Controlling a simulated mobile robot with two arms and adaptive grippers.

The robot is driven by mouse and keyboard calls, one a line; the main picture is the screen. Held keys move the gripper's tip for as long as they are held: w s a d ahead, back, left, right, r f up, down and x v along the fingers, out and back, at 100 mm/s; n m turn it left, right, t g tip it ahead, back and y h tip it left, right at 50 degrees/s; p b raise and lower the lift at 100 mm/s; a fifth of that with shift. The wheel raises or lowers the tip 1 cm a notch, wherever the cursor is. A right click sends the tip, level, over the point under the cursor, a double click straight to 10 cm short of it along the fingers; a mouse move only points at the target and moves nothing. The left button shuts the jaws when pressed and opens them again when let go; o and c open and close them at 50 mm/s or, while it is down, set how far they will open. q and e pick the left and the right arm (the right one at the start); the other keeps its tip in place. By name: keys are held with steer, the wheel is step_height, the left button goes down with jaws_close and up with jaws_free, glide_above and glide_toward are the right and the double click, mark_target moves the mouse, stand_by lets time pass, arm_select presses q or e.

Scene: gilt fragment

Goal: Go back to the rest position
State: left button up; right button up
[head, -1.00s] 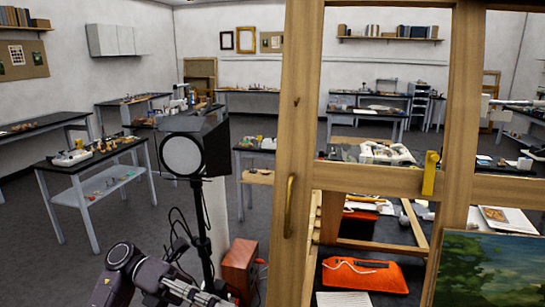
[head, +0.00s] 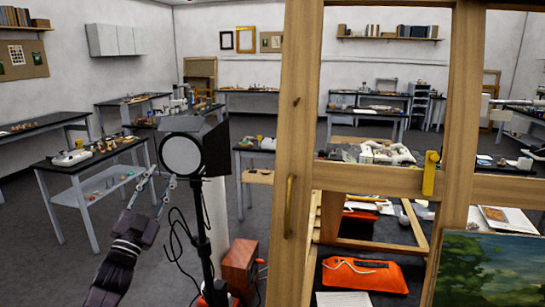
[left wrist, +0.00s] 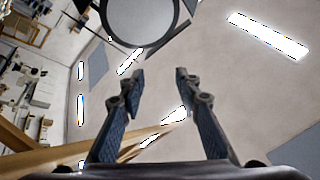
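My left gripper (head: 158,184) is raised in the lower left of the head view, with its fingers pointing up. Its two fingers are apart, and nothing is between them. In the left wrist view the same gripper (left wrist: 159,77) shows a clear gap between its fingertips, with the ceiling behind. The round face of the studio lamp (head: 181,155) is just right of the fingers in the head view. The lamp also fills the top of the left wrist view (left wrist: 140,15). I cannot tell the exact distance between them. My right gripper is not in view.
A reddish-brown box (head: 238,268) is by the lamp stand. A worktable (head: 95,160) is at left; open floor lies around it.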

arm_select(q)
steer(key=w+a+f+n+g+y, duration=0.4)
steer(key=a+f+n+y, duration=0.25)
steer(key=f, duration=0.35)
steer(key=s+d+f+g+b, duration=0.25)
steer(key=s+f, duration=0.35)
steer(key=f, duration=1.1)
steer(key=s+d+f+g+h+b, duration=0.1)
steer(key=s+f+g+b, duration=0.3)
steer(key=f, duration=1.3)
steer(key=s+d+f+g, duration=0.15)
steer(key=s+f, duration=0.55)
steer(key=f, duration=1)
steer(key=s+d+f+g+b, duration=0.3)
steer(key=s+f+g+b, duration=0.15)
steer(key=s+f, duration=1.75)
steer(key=s+d+f+g+b, duration=0.1)
steer(key=s+f, duration=0.3)
steer(key=s, duration=0.7)
steer(key=s+d+f+g+b, duration=0.1)
steer(key=s+f, duration=0.4)
steer(key=s, duration=0.6)
steer(key=s+d+f+n+g+b, duration=0.1)
steer(key=s+f+g, duration=0.3)
steer(key=s, duration=0.7)
steer(key=shift+d+f+h+b, duration=0.3)
steer(key=shift+d+f+h, duration=0.15)
steer(key=shift+d+f, duration=0.35)
